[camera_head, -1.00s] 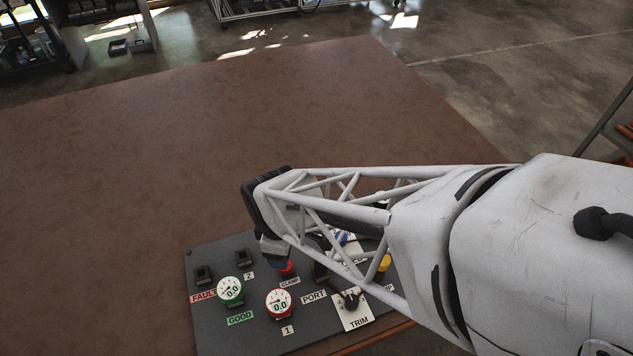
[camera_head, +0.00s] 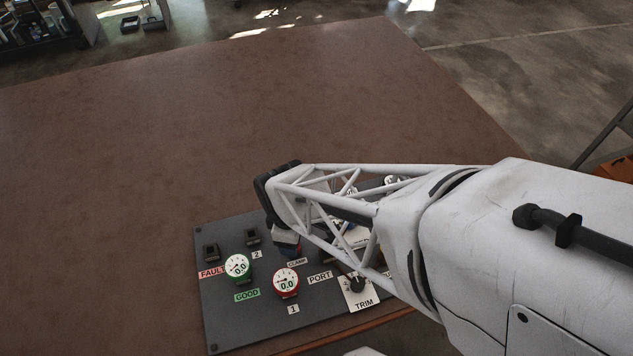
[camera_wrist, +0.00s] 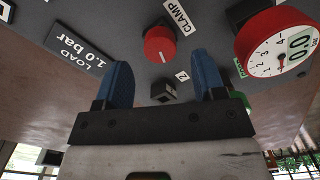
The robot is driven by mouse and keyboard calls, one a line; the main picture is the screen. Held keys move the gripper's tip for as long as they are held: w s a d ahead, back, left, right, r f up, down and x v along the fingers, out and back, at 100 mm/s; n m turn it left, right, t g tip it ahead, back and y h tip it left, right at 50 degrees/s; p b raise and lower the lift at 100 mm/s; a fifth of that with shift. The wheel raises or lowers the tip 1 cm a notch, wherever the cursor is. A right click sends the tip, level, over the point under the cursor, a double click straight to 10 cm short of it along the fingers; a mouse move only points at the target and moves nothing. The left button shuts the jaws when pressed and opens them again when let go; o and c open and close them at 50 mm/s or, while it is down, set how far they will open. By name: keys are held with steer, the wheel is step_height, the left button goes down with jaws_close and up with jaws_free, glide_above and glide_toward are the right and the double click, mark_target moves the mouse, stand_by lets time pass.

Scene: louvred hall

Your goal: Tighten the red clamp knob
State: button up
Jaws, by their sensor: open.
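The red clamp knob (camera_wrist: 160,44) shows in the wrist view below the CLAMP label, on the dark panel. In the head view the knob is hidden behind my gripper, while the CLAMP label (camera_head: 297,262) shows beside it. My gripper (camera_wrist: 167,80) is open, with its two blue fingers apart and nothing between them. In the wrist view the fingertips point towards the knob, which lies just beyond them and between their lines. I see no contact. In the head view my gripper (camera_head: 287,248) is over the panel's upper middle.
The panel (camera_head: 225,325) lies on a brown table (camera_head: 150,150). Around the knob are a green-rimmed gauge (camera_head: 237,268), a red-rimmed gauge (camera_head: 285,283), black switches (camera_head: 252,236) and a TRIM dial (camera_head: 357,284). The table beyond the panel is clear.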

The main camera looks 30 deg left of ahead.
steer(key=shift+f, duration=1.8)
steer(key=c, duration=0.9)
